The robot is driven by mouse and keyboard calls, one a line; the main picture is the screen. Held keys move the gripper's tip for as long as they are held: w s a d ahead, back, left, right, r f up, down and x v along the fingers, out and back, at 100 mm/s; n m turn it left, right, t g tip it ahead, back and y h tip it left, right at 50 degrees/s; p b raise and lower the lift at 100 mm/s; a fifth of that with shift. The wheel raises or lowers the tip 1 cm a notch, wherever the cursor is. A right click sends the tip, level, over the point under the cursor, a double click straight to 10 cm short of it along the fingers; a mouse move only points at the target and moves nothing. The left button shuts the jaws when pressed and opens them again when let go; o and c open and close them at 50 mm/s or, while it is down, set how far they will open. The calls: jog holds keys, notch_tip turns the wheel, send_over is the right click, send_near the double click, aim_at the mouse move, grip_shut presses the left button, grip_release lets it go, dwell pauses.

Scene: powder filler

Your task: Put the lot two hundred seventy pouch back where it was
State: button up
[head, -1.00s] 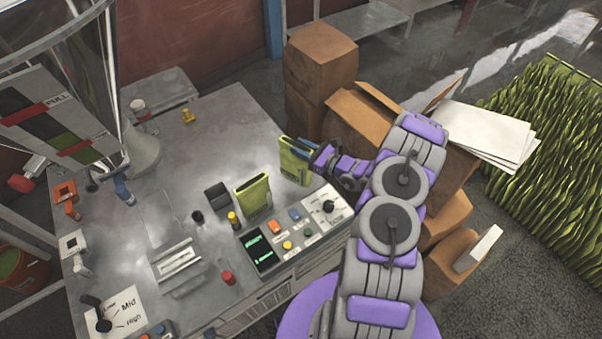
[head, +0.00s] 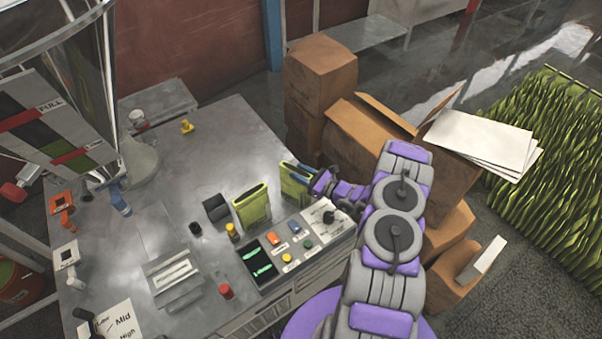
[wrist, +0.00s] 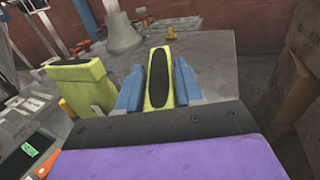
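A yellow-green pouch (head: 290,188) with a dark panel is at the back edge of the control panel, near the table's right side. My gripper (head: 314,184) is on its right side. In the wrist view the blue fingers of my gripper (wrist: 160,85) are shut on this pouch (wrist: 158,52), one on each side. I cannot tell whether its bottom touches the table. A second, similar pouch (head: 252,207) stands upright to its left, apart from it; it also shows at the left of the wrist view (wrist: 80,85). No lot number is readable on either.
The control panel (head: 290,243) with buttons and a knob lies in front of the pouches. A black holder (head: 216,207) and small bottles stand left of the second pouch. Cardboard boxes (head: 350,135) stand close on the right.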

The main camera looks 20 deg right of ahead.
jog(key=o, duration=0.4)
jog(key=shift+r, duration=0.1)
